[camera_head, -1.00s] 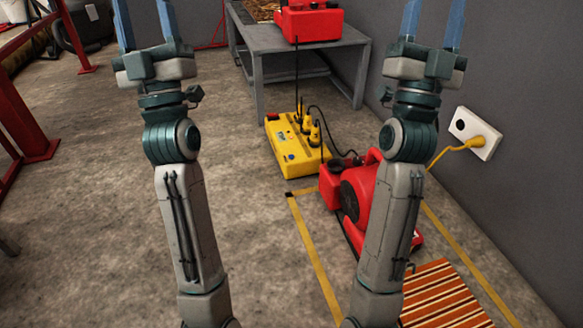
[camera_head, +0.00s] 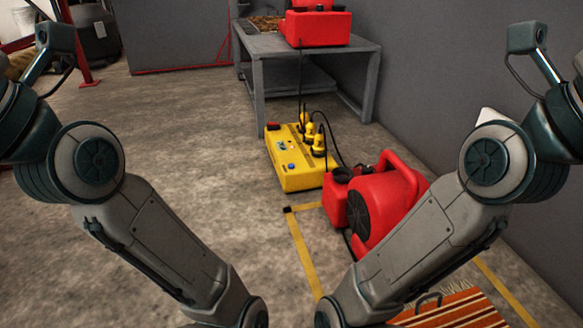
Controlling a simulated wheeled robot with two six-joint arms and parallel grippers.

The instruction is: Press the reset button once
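A yellow power box (camera_head: 297,176) lies on the concrete floor ahead of me, left of a red blower. A small blue round button (camera_head: 291,166) shows on its top face near the front, and a red part (camera_head: 272,127) at its far left corner. Several yellow plugs (camera_head: 314,138) stand in its right side with black cables. I cannot read its labels, so I cannot tell which part is the reset button. Both my arms are bent outward at the sides, away from the box. Both grippers lie outside the picture.
The red blower (camera_head: 378,205) stands right of the box, behind a striped rug (camera_head: 455,308). Yellow tape (camera_head: 302,250) marks the floor. A grey table (camera_head: 312,55) with a red machine (camera_head: 316,25) stands behind. The floor left of the box is clear.

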